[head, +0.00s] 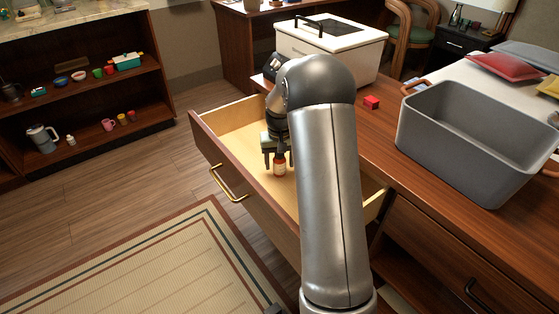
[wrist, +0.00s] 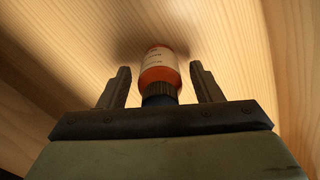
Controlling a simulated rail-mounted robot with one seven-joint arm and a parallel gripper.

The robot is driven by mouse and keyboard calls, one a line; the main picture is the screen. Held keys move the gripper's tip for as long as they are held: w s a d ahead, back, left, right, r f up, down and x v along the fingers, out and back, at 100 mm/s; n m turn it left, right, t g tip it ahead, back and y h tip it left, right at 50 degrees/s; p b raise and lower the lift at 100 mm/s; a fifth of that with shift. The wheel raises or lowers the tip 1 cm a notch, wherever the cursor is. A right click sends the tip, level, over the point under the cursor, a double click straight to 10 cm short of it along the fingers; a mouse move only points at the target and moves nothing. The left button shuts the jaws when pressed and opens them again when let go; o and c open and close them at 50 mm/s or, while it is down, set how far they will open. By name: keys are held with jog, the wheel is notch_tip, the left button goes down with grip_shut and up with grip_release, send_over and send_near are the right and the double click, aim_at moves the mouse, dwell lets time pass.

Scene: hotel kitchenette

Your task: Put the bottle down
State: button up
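The bottle (head: 280,167) is small and orange-red with a white label. It is upright inside the pulled-out drawer (head: 236,112), and appears to stand on the pale wooden drawer floor. My gripper (head: 279,158) points down over it inside the drawer. In the wrist view, the bottle (wrist: 159,68) shows its dark cap toward the gripper's palm. The two fingers of my gripper (wrist: 160,85) are apart, with a visible gap on each side of the bottle. My arm hides part of the drawer in the head view.
The drawer's front panel with its brass handle (head: 229,185) is on the left. On the counter are a white cooler-like box (head: 330,48), a red cube (head: 371,102) and a large grey bin (head: 470,140). The rest of the visible drawer floor looks empty.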

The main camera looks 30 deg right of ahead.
notch_tip(320, 180, up, 12)
jog(key=shift+r+p, duration=0.2)
jog(key=shift+p, duration=0.8)
jog(key=s+a+r+n, duration=0.2)
jog(key=s+a+r, duration=0.1)
jog(key=s+a, duration=0.8)
jog(key=s+a+f+n, duration=0.1)
jog(key=s+a+f, duration=0.1)
jog(key=s, duration=0.8)
jog(key=s+a+f, duration=0.2)
jog(key=s+a, duration=0.2)
jog(key=s, duration=0.6)
jog(key=shift+s+n, duration=0.3)
jog(key=shift+n, duration=0.1)
